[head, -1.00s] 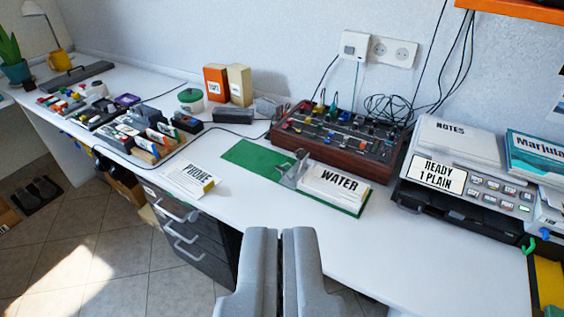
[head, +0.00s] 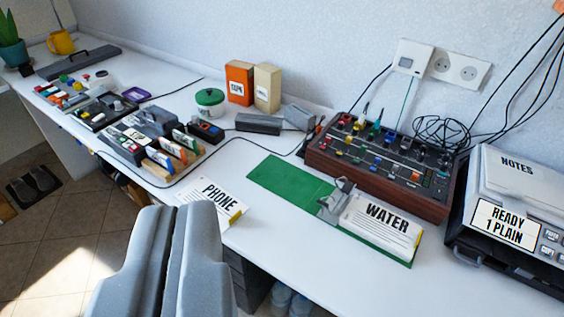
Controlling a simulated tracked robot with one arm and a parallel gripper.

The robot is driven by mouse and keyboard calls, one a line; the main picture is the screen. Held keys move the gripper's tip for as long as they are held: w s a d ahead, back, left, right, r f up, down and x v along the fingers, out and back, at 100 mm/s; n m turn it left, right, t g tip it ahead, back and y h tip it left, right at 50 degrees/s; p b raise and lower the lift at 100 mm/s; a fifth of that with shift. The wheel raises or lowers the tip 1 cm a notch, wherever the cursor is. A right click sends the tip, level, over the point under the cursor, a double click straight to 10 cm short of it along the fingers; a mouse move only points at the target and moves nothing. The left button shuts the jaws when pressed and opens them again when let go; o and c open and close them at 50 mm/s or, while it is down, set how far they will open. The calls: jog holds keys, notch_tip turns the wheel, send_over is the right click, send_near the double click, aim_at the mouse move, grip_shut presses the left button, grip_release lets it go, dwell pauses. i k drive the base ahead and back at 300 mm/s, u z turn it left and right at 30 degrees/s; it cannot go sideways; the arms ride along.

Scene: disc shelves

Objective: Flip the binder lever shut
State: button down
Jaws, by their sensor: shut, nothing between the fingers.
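A green binder (head: 288,183) lies open on the white desk, right of the middle of the view. A paper stack marked WATER (head: 383,222) lies on its right part. A grey metal clip with a lever (head: 337,200) stands at the left edge of that stack; its lever looks raised, though it is small here. My gripper (head: 183,210) is shut and empty at the lower left, apart from the binder and in front of the desk's front edge.
A stack marked PHONE (head: 216,200) lies by the front edge. A mixer (head: 380,165) with knobs stands behind the binder. A printer (head: 500,222) stands at the right. Boxes (head: 240,82) and small items crowd the back left. Bare desk lies before the binder.

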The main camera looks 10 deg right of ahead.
aim_at(323, 206)
jog(key=u, duration=0.05)
jog(key=i, duration=1.2)
jog(key=z, duration=0.4)
